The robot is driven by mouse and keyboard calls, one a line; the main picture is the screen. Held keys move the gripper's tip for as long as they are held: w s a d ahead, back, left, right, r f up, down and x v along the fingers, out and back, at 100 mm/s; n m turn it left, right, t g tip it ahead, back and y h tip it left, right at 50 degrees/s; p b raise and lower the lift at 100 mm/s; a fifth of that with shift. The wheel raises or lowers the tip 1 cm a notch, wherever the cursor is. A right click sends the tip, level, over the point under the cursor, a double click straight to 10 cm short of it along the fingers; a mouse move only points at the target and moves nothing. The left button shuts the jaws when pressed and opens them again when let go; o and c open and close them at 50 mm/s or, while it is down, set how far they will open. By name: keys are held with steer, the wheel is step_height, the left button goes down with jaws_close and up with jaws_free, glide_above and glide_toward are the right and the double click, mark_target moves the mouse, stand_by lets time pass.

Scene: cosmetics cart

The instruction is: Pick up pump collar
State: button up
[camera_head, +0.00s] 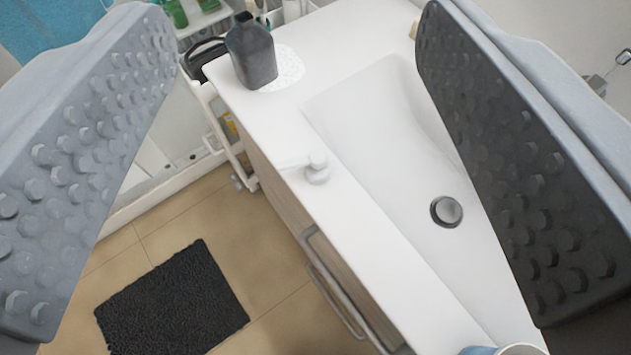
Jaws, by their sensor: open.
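The pump collar (317,169) is a small white pump head with a short nozzle that points left. It stands on the white counter (262,112), on the strip between the front edge and the sink basin. My gripper (295,175) is open, with one studded grey finger at the left and one at the right of the view. The pump collar shows in the gap between the fingers, farther off and apart from them. Nothing is between the fingers.
A dark grey bottle (252,52) stands on a white round mat (287,70) at the counter's far end. The sink basin (385,120) with its drain (446,211) lies right. A blue-and-white cup (505,350) is at the bottom edge. A white cart (222,130) stands beyond the cabinet. A black mat (172,305) lies on the floor.

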step_height(320, 180, down, 16)
steer(key=w+b, duration=0.2)
steer(key=w, duration=0.1)
steer(key=g+b, duration=0.1)
steer(key=b, duration=0.2)
glide_toward(318, 178)
steer(key=shift+h, duration=0.4)
steer(key=b+x, duration=0.1)
steer(key=x, duration=0.3)
steer(key=shift+w+a+f, duration=0.15)
steer(key=shift+w+a, duration=0.05)
steer(key=shift+w, duration=0.15)
steer(key=shift+w+f, duration=0.4)
steer(key=shift+w, duration=0.2)
steer(key=shift+b+x, duration=0.8)
steer(key=shift+x, duration=1.2)
steer(key=shift+a, duration=0.1)
steer(key=c, duration=1.1)
steer(key=shift+r, duration=0.2)
